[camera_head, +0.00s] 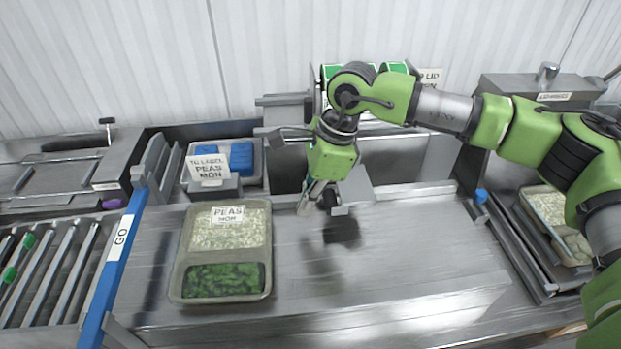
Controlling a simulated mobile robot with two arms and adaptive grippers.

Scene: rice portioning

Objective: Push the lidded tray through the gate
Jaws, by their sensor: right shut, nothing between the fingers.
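The lidded tray (225,258) sits on the steel counter in the left half of the head view. It has two compartments, pale rice at the back and green peas at the front, with a label reading PEAS MON (228,215) on top. The gate, with a blue bar (112,270) marked GO, stands to the left of the tray, with a small gap between them. My right gripper (318,203) is shut and empty. It points down over the back of the counter, to the right of the tray and apart from it. My left gripper is out of view.
A roller conveyor (45,275) lies beyond the gate at left. A container with blue contents (258,172) and a TO LABEL sign (208,168) stands behind the tray. Another filled tray (548,212) is at far right. The counter right of the tray (400,260) is clear.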

